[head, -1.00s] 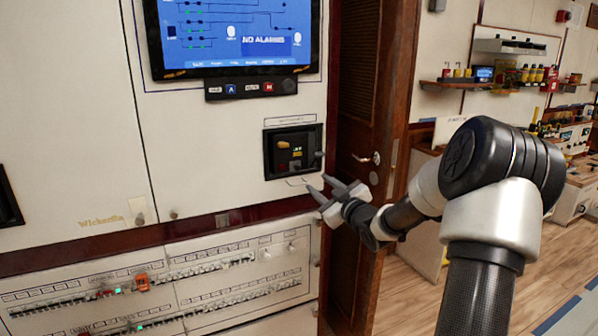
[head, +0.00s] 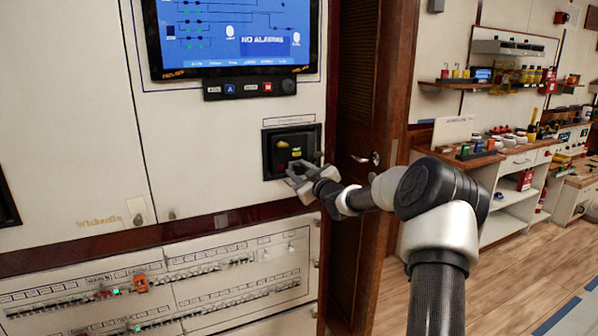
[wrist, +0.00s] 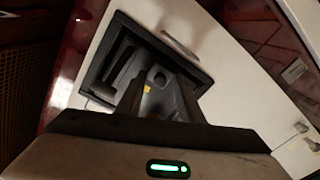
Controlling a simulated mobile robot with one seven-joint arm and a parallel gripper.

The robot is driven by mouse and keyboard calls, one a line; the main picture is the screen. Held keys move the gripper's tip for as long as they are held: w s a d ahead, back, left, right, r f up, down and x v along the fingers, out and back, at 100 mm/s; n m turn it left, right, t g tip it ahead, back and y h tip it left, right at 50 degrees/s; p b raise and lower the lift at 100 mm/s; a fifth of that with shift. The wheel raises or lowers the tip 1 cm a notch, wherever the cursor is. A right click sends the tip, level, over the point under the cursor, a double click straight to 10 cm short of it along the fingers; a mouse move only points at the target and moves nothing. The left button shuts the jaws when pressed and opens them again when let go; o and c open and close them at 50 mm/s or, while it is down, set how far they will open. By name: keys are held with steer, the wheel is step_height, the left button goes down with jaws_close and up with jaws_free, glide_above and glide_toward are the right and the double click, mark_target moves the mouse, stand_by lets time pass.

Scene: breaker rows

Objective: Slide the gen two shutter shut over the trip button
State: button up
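The breaker unit is a black-framed recess (head: 268,152) in the cream panel. Inside it are an orange-tan handle (head: 282,143) and small yellow marks (head: 297,153). The shutter and trip button are too small and dark to tell apart. My gripper (head: 293,171) is at the lower right of the recess, its two fingers apart. In the wrist view the dark fingers (wrist: 157,97) reach toward the black frame (wrist: 98,72), with a grey part and a yellow spot between them. I cannot tell whether they touch anything.
A monitor (head: 236,38) with a button strip (head: 250,87) is above. Rows of breakers (head: 200,270) are on the lower panel. A wooden louvred door (head: 352,232) with a handle stands just right of the recess. Shelves and a workbench are farther right.

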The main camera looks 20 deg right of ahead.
steer(key=shift+c, duration=0.4)
jaws_close()
steer(key=a+b, duration=0.3)
steer(key=a, duration=0.1)
steer(key=shift+a+f, duration=0.15)
steer(key=shift+a, duration=0.25)
steer(key=shift+o, duration=0.4)
jaws_free()
steer(key=shift+s+a, duration=0.1)
